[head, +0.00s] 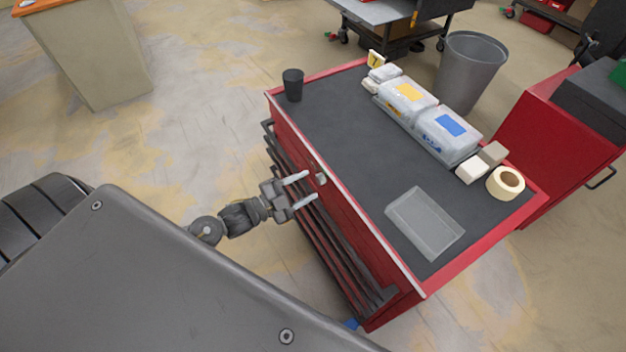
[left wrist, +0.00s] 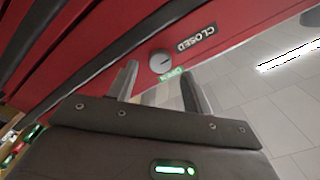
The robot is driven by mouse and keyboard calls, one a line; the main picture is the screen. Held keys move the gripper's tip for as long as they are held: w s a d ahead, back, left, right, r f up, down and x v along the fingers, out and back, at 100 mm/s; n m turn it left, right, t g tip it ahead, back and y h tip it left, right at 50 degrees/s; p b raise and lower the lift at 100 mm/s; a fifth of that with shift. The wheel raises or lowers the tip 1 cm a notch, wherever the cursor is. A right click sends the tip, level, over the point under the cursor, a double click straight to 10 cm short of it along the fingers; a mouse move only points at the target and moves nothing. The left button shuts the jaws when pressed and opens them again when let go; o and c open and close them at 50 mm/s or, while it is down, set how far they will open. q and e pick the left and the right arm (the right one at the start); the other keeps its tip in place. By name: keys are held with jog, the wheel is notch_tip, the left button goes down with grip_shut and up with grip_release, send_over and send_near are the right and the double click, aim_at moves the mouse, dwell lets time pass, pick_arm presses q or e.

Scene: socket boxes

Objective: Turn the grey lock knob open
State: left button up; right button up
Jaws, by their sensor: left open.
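The grey lock knob (left wrist: 160,62) is on the red front of the tool chest, between a black CLOSED label (left wrist: 196,40) and a green OPEN label (left wrist: 174,73). In the head view the knob (head: 321,179) shows small near the chest's top edge. My left gripper (head: 306,186) is open in front of it, its two pale fingers pointing at the chest. In the left wrist view the fingers (left wrist: 158,84) stand apart, with the knob beyond and between their tips. They look clear of it. My right gripper is not in view.
The red tool chest (head: 530,205) has dark drawer handles (head: 330,235) below the knob. On its top are a black cup (head: 293,85), clear boxes (head: 447,133), a tape roll (head: 505,183) and a clear tray (head: 425,222). A grey bin (head: 470,72) stands behind.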

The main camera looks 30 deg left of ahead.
aim_at(320, 179)
pick_arm(q)
jog(key=shift+x, duration=1.45)
jog(key=c, duration=1)
